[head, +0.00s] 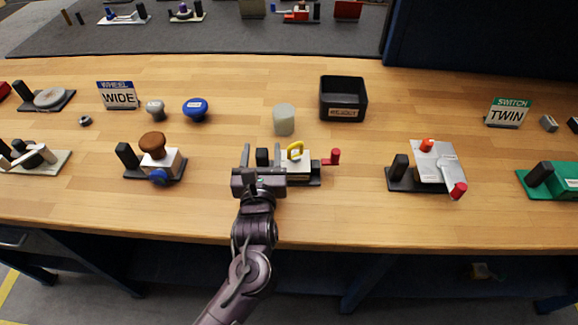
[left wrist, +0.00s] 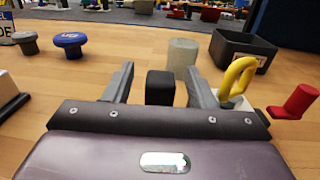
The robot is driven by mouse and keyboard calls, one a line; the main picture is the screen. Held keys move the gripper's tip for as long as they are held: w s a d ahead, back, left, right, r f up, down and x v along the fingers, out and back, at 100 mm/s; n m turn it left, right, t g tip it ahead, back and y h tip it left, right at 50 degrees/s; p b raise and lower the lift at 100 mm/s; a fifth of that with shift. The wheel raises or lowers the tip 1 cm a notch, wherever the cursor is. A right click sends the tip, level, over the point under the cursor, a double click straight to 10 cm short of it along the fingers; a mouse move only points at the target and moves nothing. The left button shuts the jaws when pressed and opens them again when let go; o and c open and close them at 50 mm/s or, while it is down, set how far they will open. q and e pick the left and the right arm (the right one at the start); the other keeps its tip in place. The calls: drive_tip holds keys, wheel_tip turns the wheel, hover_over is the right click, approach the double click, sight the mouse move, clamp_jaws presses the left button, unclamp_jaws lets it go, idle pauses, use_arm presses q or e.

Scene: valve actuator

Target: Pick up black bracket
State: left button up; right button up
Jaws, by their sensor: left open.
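The black block that best fits the black bracket (head: 262,157) stands at the left end of a small fixture, just in front of me. In the left wrist view the black bracket (left wrist: 160,87) shows upright between the two fingers, with its lower part hidden by the gripper body. My left gripper (head: 261,154) is open, with one finger on each side of the block; I cannot tell whether they touch it. The gripper also fills the bottom of the left wrist view (left wrist: 160,76). My right gripper is not in view.
Behind stand a grey cylinder (head: 284,119) and a black bin (head: 343,98).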

use_arm(q)
clamp_jaws()
drive_tip(key=shift+r, duration=0.1)
wheel_tip(320, 180, up, 9)
drive_tip(key=shift+f, duration=4.15)
